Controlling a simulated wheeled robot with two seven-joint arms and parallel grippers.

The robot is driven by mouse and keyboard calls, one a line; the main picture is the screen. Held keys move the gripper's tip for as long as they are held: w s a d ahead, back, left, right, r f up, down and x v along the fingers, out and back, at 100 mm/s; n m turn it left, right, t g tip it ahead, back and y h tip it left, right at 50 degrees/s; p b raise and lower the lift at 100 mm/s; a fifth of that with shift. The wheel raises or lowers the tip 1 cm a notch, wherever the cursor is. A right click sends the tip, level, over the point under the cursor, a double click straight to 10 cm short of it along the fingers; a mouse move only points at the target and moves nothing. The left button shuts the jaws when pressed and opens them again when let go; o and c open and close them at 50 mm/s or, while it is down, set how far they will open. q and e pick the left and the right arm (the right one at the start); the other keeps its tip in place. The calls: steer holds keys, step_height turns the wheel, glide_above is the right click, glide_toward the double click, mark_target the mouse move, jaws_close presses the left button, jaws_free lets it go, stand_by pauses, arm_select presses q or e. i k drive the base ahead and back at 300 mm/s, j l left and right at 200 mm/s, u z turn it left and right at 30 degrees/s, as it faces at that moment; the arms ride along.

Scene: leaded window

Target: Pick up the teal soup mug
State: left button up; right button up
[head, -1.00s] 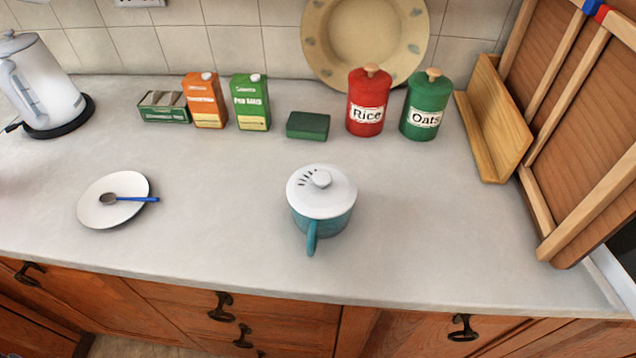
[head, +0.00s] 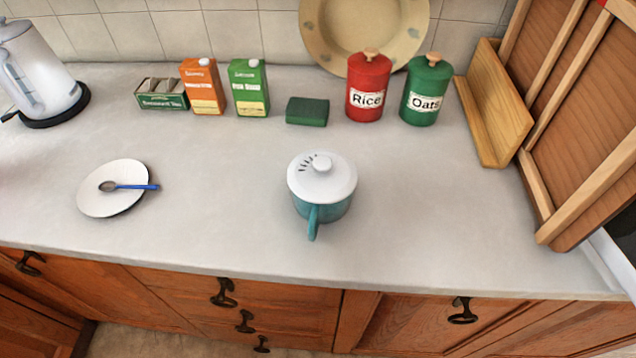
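The teal soup mug (head: 332,208) stands upright on the grey counter, right of the middle of the head view. A white lid (head: 312,182) with a round knob and dark slots covers its top. Its teal handle (head: 313,224) points toward the counter's front edge. Neither of my grippers shows in the head view.
Counter (head: 230,220) is clear around the mug. A plate (head: 95,203) with a blue-handled spoon (head: 135,187) lies left. Behind stand cartons (head: 251,90), a green block (head: 307,112), and red Rice (head: 367,82) and green Oats (head: 425,92) canisters. Wooden boards (head: 495,110) lean right.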

mark_target(316, 213)
steer(key=k+l+u, duration=0.65)
steer(key=k, duration=0.25)
steer(key=k+u, duration=0.3)
steer(key=k, duration=0.15)
